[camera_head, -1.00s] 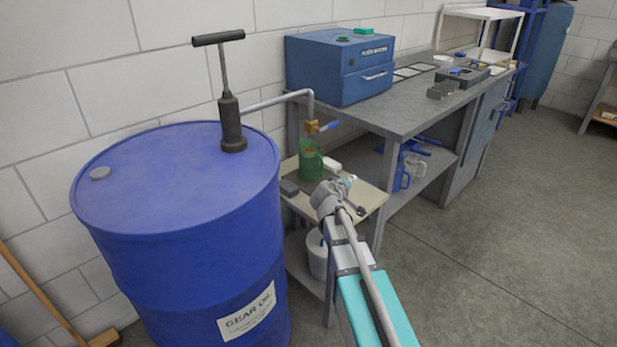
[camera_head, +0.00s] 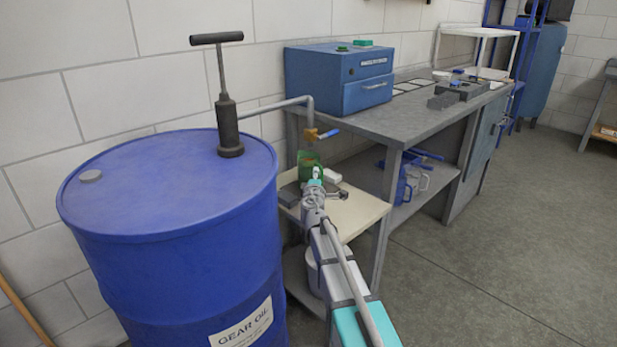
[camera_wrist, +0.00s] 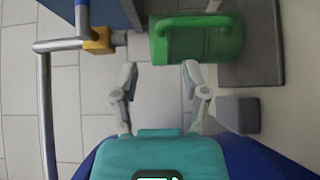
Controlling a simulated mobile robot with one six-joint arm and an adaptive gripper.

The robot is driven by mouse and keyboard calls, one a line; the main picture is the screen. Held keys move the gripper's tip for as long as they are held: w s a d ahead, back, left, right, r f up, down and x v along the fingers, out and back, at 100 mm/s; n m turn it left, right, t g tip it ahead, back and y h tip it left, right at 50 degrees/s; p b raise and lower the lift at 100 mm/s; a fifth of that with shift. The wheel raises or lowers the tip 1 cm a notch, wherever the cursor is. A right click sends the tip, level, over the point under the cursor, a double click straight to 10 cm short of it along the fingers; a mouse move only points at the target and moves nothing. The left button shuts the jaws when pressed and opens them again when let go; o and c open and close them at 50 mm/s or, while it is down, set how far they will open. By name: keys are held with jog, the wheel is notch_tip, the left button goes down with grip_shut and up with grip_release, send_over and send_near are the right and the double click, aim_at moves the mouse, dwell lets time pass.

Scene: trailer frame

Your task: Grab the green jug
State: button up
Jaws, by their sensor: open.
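The green jug (camera_head: 308,160) stands on the small side shelf, below the brass tap at the end of the drum's pipe. It is partly hidden behind my arm in the head view. In the wrist view the green jug (camera_wrist: 197,44) is at the top, just beyond the fingertips, with its handle toward the upper edge. My gripper (camera_wrist: 160,72) is open and empty, its two fingers apart, a short way from the jug. In the head view my gripper (camera_head: 316,180) is small and hard to make out at the end of the arm.
The brass tap (camera_wrist: 98,40) and pipe (camera_wrist: 45,100) lie left of the jug in the wrist view. A grey block (camera_wrist: 238,114) sits on the right. The blue drum (camera_head: 170,190) stands left of my arm. The workbench (camera_head: 420,115) is behind right.

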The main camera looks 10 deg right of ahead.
aim_at(310, 173)
jog(key=shift+x, duration=1.15)
jog(key=x, duration=0.5)
jog(key=shift+d, duration=0.15)
grip_shut()
